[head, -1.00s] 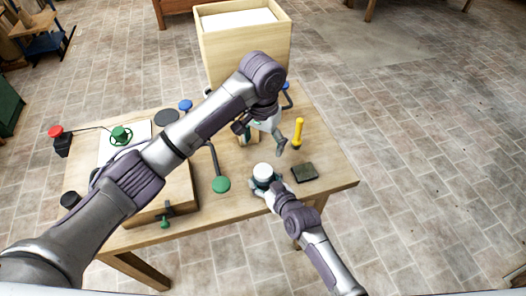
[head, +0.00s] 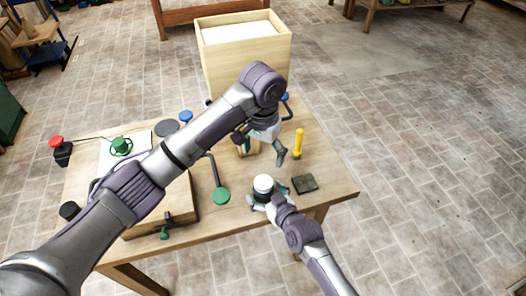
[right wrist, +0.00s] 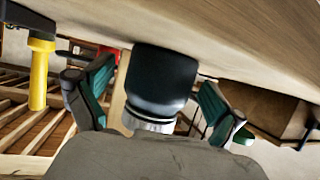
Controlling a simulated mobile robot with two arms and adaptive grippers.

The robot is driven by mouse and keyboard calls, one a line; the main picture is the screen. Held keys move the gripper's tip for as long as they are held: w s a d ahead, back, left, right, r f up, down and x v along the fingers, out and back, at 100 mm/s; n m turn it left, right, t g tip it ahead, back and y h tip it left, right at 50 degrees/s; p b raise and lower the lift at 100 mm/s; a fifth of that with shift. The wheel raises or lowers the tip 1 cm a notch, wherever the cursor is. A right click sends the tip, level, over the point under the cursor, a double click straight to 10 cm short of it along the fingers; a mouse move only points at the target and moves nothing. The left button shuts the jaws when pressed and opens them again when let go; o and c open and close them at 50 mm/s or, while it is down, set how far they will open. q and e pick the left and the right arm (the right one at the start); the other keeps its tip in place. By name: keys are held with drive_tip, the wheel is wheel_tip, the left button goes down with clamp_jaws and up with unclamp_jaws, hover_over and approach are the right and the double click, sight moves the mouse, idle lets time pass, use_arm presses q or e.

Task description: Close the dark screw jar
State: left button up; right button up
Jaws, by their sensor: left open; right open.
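The dark screw jar (head: 263,187) stands near the table's front edge, white on top in the head view. In the right wrist view, which shows the table at the top, its dark body (right wrist: 165,78) has a pale ridged rim at the lower end. My right gripper (head: 265,198) is open, with a teal-padded finger on each side of the jar; I cannot tell whether they touch it. My left gripper (head: 262,147) is open above the table, behind the jar and apart from it. A dark round cap-like piece (head: 69,210) lies at the table's left; I cannot tell whether it is the lid.
A yellow-handled tool (head: 298,143) and a dark flat block (head: 304,184) are right of the grippers. A green-knobbed lever (head: 221,196) is left of the jar. A tall wooden box (head: 243,60) stands behind the table (head: 334,175).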

drive_tip(key=v, duration=1.1)
drive_tip(key=shift+s, duration=0.2)
drive_tip(key=shift+d, duration=0.1)
